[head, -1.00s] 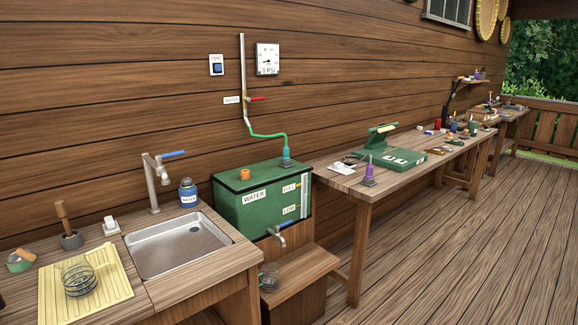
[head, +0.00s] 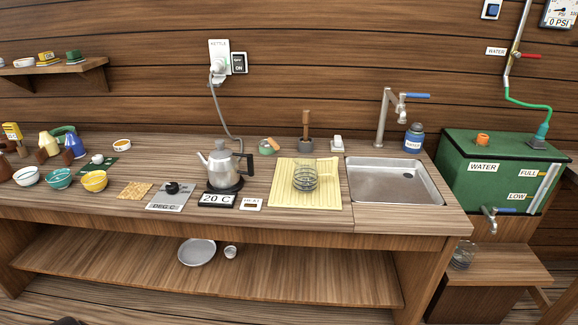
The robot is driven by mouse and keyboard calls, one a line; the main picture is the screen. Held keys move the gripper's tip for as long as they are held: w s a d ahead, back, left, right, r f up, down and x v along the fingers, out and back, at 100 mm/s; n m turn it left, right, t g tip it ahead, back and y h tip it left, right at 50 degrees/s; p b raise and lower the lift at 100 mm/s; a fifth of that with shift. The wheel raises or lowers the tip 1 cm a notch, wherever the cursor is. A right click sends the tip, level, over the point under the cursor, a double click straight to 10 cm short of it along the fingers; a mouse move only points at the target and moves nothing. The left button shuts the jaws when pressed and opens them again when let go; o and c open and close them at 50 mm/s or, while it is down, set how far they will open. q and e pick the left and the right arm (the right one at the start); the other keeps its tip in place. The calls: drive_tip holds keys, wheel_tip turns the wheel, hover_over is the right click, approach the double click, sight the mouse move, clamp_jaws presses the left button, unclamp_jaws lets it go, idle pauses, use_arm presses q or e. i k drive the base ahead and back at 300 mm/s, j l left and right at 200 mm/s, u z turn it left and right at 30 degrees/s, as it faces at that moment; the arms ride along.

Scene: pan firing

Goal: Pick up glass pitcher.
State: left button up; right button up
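A clear glass vessel (head: 305,176) stands upright on a ribbed yellow mat (head: 328,197) beside the sink. A second clear glass vessel (head: 463,255) stands on the low wooden step under the green tank's tap. I cannot tell for certain from their shapes which of the two is the pitcher. Both stand apart from any gripper.
The metal sink (head: 393,182) with its faucet (head: 387,118) is right of the mat. A steel kettle (head: 222,166) stands left of it. The green water tank (head: 470,190) is at the right. Bowls (head: 59,179) crowd the left counter.

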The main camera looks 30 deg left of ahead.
sight(306, 175)
drive_tip(key=u, duration=0.95)
